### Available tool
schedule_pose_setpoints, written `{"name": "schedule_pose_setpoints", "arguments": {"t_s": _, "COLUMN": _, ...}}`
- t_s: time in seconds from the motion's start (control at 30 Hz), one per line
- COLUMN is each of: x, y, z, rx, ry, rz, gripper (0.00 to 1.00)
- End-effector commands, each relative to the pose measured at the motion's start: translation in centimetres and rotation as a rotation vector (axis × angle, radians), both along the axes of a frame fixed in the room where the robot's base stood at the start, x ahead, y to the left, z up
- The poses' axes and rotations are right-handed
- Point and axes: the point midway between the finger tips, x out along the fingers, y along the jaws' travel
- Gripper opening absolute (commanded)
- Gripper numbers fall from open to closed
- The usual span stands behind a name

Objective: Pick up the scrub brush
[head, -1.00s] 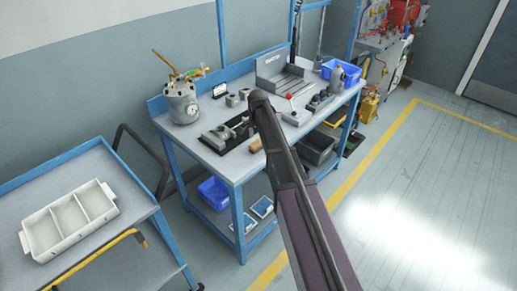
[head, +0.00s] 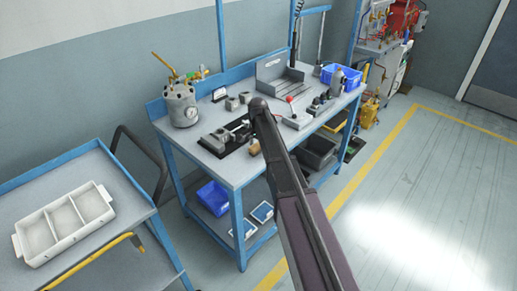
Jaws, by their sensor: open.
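A small tan-brown piece (head: 254,148) lies near the front edge of the blue-framed workbench (head: 225,176), just left of my arm. It may be the scrub brush, but it is too small and too covered by my arm to be sure; no bristles show. My dark arm reaches up from the bottom of the head view, and its upper end stands over the middle of the bench. My gripper cannot be made out; it is hidden behind the arm or out of frame.
A pressure pot with gauge (head: 183,106), grey fixtures on a black mat (head: 210,147), a red-knobbed device (head: 296,115) and a blue bin (head: 342,76) crowd the bench. A white divided tray (head: 66,222) sits on the left cart (head: 118,192). Open floor lies right.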

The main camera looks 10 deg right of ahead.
Motion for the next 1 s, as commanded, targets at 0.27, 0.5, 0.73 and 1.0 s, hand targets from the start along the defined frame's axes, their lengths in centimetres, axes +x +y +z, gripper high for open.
{"name": "schedule_pose_setpoints", "arguments": {"t_s": 0.27, "x": 0.0, "y": 0.0, "z": 0.0, "rx": 0.0, "ry": 0.0, "rz": 0.0, "gripper": 0.2}}
{"name": "schedule_pose_setpoints", "arguments": {"t_s": 0.5, "x": 0.0, "y": 0.0, "z": 0.0, "rx": 0.0, "ry": 0.0, "rz": 0.0, "gripper": 0.0}}
{"name": "schedule_pose_setpoints", "arguments": {"t_s": 0.73, "x": 0.0, "y": 0.0, "z": 0.1, "rx": 0.0, "ry": 0.0, "rz": 0.0, "gripper": 0.0}}
{"name": "schedule_pose_setpoints", "arguments": {"t_s": 1.0, "x": 0.0, "y": -0.1, "z": 1.3, "rx": 0.0, "ry": 0.0, "rz": -0.001, "gripper": 0.0}}
